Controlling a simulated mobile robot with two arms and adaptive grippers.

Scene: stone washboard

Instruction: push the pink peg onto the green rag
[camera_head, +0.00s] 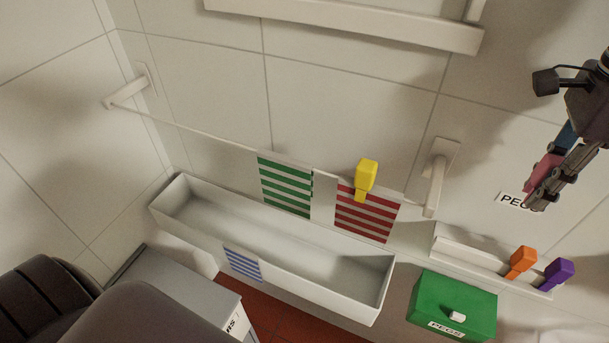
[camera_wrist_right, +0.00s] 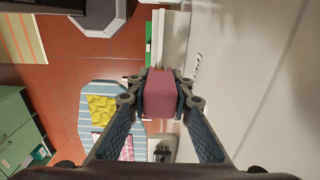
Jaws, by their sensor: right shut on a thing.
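The green-and-white striped rag (camera_head: 286,186) hangs from the thin line on the tiled wall, with no peg visible on it. My right gripper (camera_head: 550,180) is at the upper right of the head view, well to the right of the rag. It is shut on the pink peg (camera_head: 541,174). In the right wrist view the pink peg (camera_wrist_right: 160,94) sits between the two fingertips, with its blocky end facing the camera. My left gripper is not in view.
A yellow peg (camera_head: 366,175) grips the red striped rag (camera_head: 364,216) right of the green one. A white trough (camera_head: 330,293) with a blue striped rag (camera_head: 243,264) lies below. An orange peg (camera_head: 522,261) and a purple peg (camera_head: 559,273) stand on a rail above a green box (camera_head: 450,306).

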